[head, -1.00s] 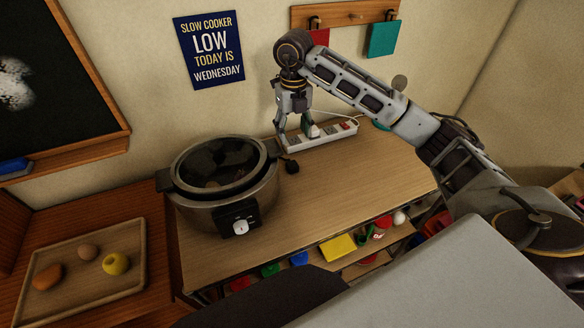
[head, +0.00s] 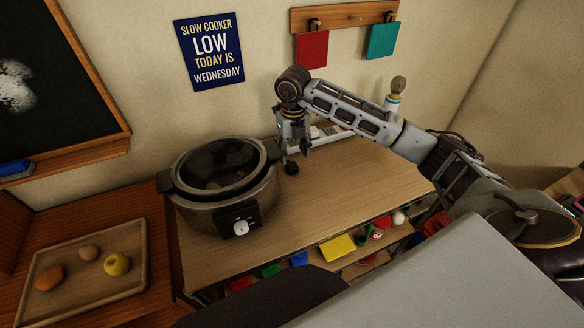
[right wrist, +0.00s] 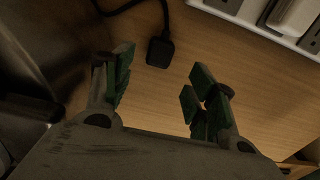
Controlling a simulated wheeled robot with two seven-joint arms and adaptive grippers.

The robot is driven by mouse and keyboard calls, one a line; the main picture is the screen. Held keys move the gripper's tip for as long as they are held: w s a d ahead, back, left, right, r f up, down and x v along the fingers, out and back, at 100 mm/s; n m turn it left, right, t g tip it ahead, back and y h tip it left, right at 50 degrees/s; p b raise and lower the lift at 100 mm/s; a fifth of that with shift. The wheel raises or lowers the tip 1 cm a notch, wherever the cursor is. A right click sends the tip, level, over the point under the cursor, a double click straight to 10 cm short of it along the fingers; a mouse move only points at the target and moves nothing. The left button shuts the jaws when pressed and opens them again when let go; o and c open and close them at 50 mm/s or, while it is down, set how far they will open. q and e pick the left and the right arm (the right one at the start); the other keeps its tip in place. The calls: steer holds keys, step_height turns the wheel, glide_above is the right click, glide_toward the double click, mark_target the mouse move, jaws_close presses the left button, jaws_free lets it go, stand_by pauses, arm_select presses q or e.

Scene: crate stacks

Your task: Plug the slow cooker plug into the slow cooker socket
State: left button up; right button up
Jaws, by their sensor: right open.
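The slow cooker (head: 222,190) stands at the left of the wooden counter. Its black plug (head: 291,168) lies on the counter just right of it, unplugged; in the right wrist view the plug (right wrist: 160,52) has its cord running up and left. The white power strip (head: 340,140) lies against the wall, partly hidden by my arm; its edge and grey sockets (right wrist: 270,18) show in the right wrist view. I cannot tell which socket is the slow cooker's. My right gripper (head: 294,150) points down above the plug, open and empty, with the plug just beyond its fingertips. My left gripper is out of view.
A white block (right wrist: 296,14) sits on the strip. A bottle-like item (head: 395,95) stands behind my arm. A wooden tray (head: 120,232) with several round foods is at the left. The counter's front middle (head: 320,200) is clear. A sign (head: 209,50) reads LOW.

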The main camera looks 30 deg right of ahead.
mark_target(293, 167)
steer(key=shift+f, duration=0.45)
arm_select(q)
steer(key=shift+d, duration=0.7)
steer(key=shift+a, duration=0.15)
arm_select(e)
steer(key=shift+f, duration=0.1)
steer(key=shift+s+f+p, duration=0.2)
steer(key=shift+f+p, duration=0.15)
steer(key=shift+f, duration=0.45)
steer(key=shift+s+a+f, duration=0.1)
steer(key=shift+f, duration=1.15)
steer(key=shift+f+p, duration=0.25)
steer(key=shift+p, duration=0.05)
steer(key=shift+f, duration=0.2)
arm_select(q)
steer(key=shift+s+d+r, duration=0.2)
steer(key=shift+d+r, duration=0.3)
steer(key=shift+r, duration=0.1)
